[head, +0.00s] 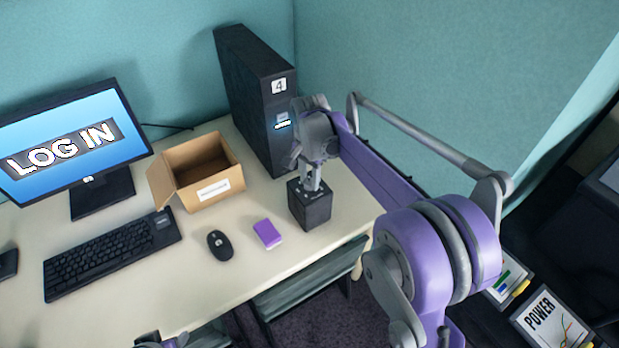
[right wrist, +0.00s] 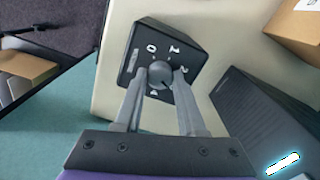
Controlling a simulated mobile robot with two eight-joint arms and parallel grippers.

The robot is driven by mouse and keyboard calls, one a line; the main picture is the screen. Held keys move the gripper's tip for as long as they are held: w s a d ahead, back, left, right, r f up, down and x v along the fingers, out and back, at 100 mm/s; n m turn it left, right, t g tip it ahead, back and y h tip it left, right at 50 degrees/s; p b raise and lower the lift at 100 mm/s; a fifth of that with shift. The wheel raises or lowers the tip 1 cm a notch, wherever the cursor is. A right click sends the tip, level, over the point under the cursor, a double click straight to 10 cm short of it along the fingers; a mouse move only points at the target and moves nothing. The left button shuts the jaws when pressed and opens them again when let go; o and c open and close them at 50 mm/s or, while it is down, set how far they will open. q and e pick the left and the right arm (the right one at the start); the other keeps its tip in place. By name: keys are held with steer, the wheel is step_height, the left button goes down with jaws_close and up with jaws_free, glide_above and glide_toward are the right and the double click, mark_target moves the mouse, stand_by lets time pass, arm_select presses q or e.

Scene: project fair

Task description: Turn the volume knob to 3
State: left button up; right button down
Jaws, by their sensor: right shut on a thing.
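The black volume box (head: 311,210) stands on the desk near its right front edge, in front of the computer tower. In the right wrist view its top face (right wrist: 172,47) shows white marks 0, 1 and 2, and a partly covered mark below the knob. The round grey knob (right wrist: 159,74) sits in the middle of that face. My right gripper (head: 312,184) reaches down onto the box from above. Its fingers (right wrist: 160,82) are shut on the knob, one on each side. I cannot make out the knob's pointer. Part of my left gripper (head: 165,342) shows at the bottom edge.
The black tower (head: 250,95) stands close behind the box. An open cardboard box (head: 212,190), a purple block (head: 267,233), a mouse (head: 220,245), a keyboard (head: 110,257) and a monitor (head: 70,140) reading LOG IN are to the left on the desk (head: 215,290).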

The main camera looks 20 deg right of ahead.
mark_target(310, 182)
steer(key=c, duration=0.5)
jaws_free()
steer(key=shift+r, duration=0.1)
step_height(310, 182, up, 11)
steer(key=shift+p, duration=0.45)
steer(key=shift+f, duration=0.2)
